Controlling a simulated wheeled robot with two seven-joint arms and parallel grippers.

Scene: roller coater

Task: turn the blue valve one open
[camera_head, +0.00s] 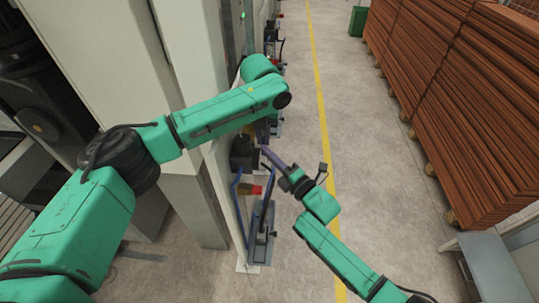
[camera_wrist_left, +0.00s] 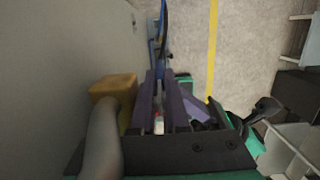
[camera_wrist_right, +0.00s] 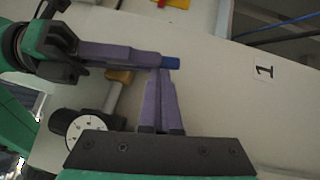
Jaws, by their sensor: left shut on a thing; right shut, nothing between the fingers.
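The blue valve handle (camera_wrist_right: 171,63) shows in the right wrist view as a short blue end at the tips of my left gripper (camera_wrist_right: 150,58). My left gripper's purple fingers are shut on it; they hide most of the handle. In the left wrist view these fingers (camera_wrist_left: 160,90) point away along the wall. My right gripper (camera_wrist_right: 160,78) is shut and empty, its fingertips just beside the blue end; I cannot tell if they touch it. In the head view my right gripper (camera_head: 268,154) reaches to the wall from the right.
A label "1" (camera_wrist_right: 264,72) is on the pale panel. A round gauge (camera_wrist_right: 84,132) and a brass-coloured fitting (camera_wrist_right: 119,76) sit close by. Blue pipes (camera_head: 238,205) run down the panel. The floor (camera_head: 375,160) to the right is clear up to the stacked brown boards (camera_head: 455,90).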

